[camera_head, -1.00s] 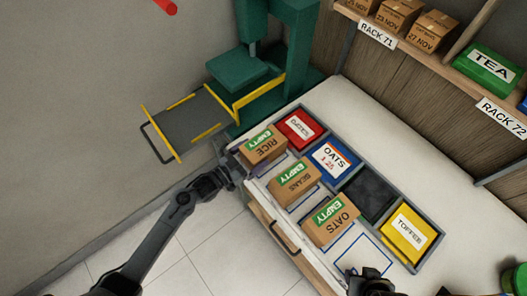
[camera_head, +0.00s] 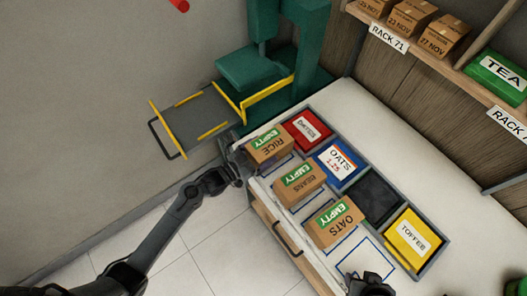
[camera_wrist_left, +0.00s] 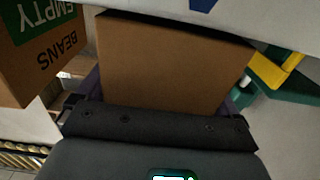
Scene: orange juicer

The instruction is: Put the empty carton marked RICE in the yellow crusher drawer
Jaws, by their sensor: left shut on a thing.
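The brown RICE carton (camera_head: 268,150) with a green EMPTY label stands at the left end of a row of cartons on the white counter. My left gripper (camera_head: 242,162) is at its near left side, shut on it. In the left wrist view the plain brown face of the RICE carton (camera_wrist_left: 170,65) sits between the fingers. The yellow-edged crusher drawer (camera_head: 197,116) is pulled out, left of the carton, and looks empty. The green crusher (camera_head: 250,68) stands behind it. My right gripper (camera_head: 370,285) is at the bottom edge; its fingers are unclear.
The BEANS carton (camera_head: 299,184) stands close beside the RICE carton, and the OATS carton (camera_head: 334,222) is further right. Behind them is a row of bins with a red box (camera_head: 306,128), a blue OATS box (camera_head: 337,162) and a yellow TOFFEE box (camera_head: 408,238). The space above the drawer is clear.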

